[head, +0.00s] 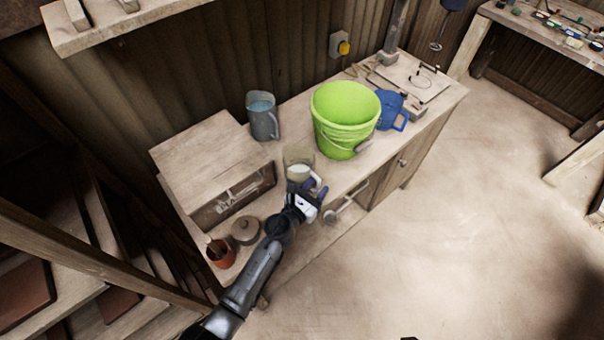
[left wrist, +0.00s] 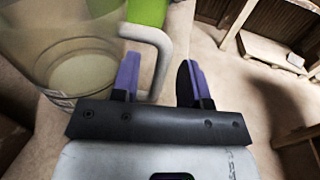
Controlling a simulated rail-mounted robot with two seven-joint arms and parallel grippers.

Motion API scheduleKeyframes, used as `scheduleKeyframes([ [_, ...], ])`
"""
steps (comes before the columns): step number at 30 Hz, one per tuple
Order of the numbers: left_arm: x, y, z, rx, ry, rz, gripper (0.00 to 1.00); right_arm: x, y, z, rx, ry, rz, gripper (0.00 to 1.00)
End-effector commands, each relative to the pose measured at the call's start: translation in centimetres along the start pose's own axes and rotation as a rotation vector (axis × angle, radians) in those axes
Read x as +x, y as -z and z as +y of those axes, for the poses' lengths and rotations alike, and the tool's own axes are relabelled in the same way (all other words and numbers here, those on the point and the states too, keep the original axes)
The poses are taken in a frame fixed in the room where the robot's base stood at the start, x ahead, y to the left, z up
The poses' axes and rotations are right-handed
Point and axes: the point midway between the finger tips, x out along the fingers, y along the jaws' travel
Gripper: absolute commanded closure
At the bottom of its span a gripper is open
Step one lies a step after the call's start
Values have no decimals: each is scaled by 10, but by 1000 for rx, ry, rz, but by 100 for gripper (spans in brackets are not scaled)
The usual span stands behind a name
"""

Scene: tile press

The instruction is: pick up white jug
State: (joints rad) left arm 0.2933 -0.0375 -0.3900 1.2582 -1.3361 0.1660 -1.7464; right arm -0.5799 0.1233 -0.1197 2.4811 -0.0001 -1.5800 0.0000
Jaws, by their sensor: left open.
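The white jug (head: 298,160) is a see-through pitcher with pale contents low inside. It stands upright near the front edge of the wooden workbench. In the left wrist view the jug (left wrist: 75,45) fills the upper left, and its pale handle (left wrist: 160,42) loops to the right. My left gripper (head: 306,187) is open at the handle, in front of the jug. In the wrist view the handle passes between the fingers of the left gripper (left wrist: 158,78), closer to the left finger. Whether a finger touches it I cannot tell. My right gripper is not in view.
A green bucket (head: 343,115) stands just right of the jug, with a blue container (head: 391,108) beyond. A grey jug (head: 262,117) is behind left. A wooden box (head: 210,165), lidded pot (head: 245,231) and terracotta pot (head: 220,252) are left.

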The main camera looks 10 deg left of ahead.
Motion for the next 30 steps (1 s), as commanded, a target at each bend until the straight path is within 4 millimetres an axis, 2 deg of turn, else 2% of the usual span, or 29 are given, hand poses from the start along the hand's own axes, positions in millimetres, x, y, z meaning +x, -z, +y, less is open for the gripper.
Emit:
scheduleKeyframes([
  [4, 10, 1, 0, -1, -1, 0, 59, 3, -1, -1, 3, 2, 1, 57],
  [12, 11, 0, 0, -1, -1, 0, 59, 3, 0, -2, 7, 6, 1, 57],
  [25, 11, 0, 0, -1, -1, 1, 100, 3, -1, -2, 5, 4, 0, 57],
  [30, 11, 0, 0, -1, -1, 1, 100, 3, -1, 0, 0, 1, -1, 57],
])
